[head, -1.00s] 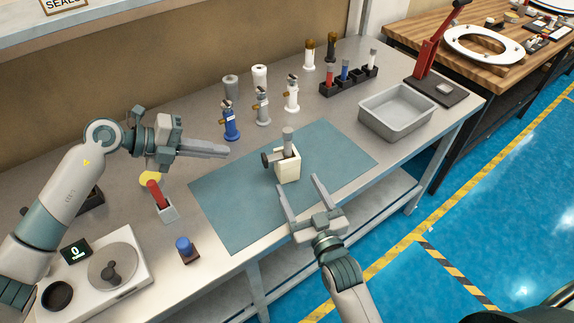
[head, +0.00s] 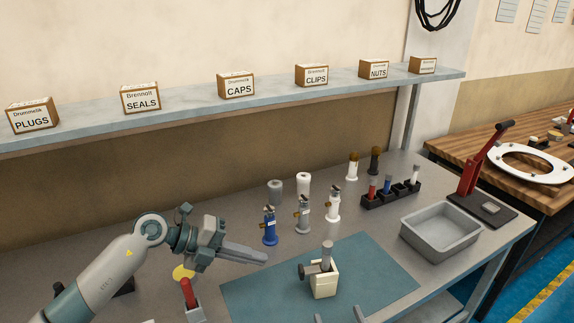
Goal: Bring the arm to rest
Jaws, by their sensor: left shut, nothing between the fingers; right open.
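My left gripper (head: 243,254) is shut and empty, held above the bench at the left edge of the blue-grey mat (head: 375,266). My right gripper (head: 339,317) shows only its two fingertips at the bottom edge of the head view. The fingertips are apart, with nothing seen between them, in front of a cream block (head: 324,285). The block stands on the mat with a grey-topped fitting in it. The rest of my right arm is out of view.
Blue, grey and white valves (head: 303,214) stand behind the mat. A grey bin (head: 440,231), a black rack (head: 391,193) and a red-handled press (head: 487,160) are at the right. A red-handled tool in a holder (head: 190,299) is below my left gripper. A shelf (head: 260,103) carries labelled boxes.

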